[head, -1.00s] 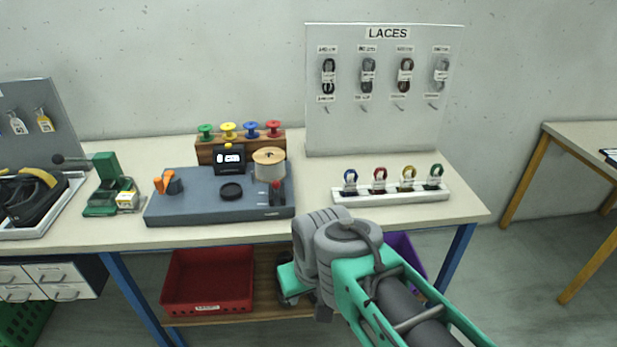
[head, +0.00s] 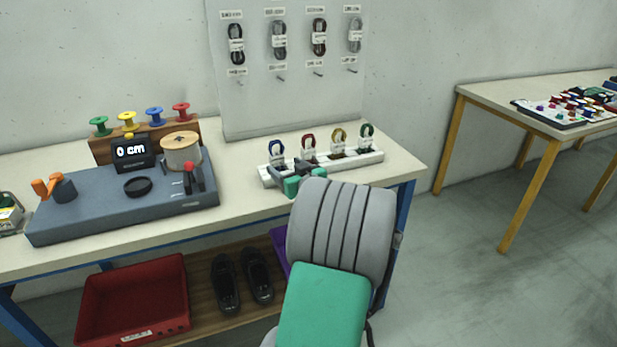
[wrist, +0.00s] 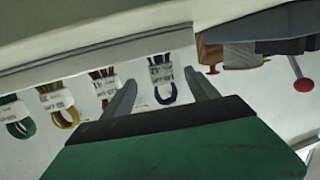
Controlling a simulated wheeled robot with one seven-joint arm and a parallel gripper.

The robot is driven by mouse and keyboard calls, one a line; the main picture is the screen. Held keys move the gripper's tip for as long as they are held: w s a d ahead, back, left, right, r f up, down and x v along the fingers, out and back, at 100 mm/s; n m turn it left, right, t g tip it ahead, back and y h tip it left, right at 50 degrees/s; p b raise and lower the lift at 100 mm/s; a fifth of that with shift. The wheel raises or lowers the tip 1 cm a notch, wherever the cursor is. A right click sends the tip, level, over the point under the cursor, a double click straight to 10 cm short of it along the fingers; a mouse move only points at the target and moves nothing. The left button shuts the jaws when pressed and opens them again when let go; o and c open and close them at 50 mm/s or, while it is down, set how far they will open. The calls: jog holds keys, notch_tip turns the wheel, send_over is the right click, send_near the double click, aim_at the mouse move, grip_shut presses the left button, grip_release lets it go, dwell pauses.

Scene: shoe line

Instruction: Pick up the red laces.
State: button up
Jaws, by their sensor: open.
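The red laces (head: 309,147) are a small looped bundle with a white paper band. They stand in the white rack (head: 362,163) on the table, between the blue laces (head: 277,152) and the yellow laces (head: 338,141). My gripper (head: 288,168) is open and empty at the rack's front left. In the wrist view, the blue laces (wrist: 164,84) show between the fingers of my gripper (wrist: 160,78). The red laces (wrist: 104,86) are just outside the left finger there, partly hidden by it.
Green laces (head: 367,136) stand at the rack's right end. A board with hanging dark laces (head: 236,44) rises behind. A grey measuring station (head: 130,200) with a spool is on the left. Below are a red bin (head: 135,300) and black shoes (head: 240,280).

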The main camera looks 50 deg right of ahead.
aim_at(310, 153)
jog(key=s+d+h, duration=0.1)
jog(key=d, duration=0.1)
jog(key=s+d+m+h, duration=0.1)
jog(key=s+d, duration=0.1)
jog(key=s+d+h, duration=0.1)
jog(key=s+d, duration=0.1)
jog(key=shift+s+d+f+m+t+b, duration=0.15)
jog(key=shift+f+m+t+b, duration=0.05)
jog(key=shift+m+t+b, duration=0.15)
jog(key=x, duration=0.5)
jog(key=d+p+x, duration=0.1)
jog(key=x, duration=0.1)
jog(key=shift+s, duration=0.1)
jog(key=c, duration=1.4)
jog(key=shift+r, duration=0.1)
jog(key=shift+c, duration=0.2)
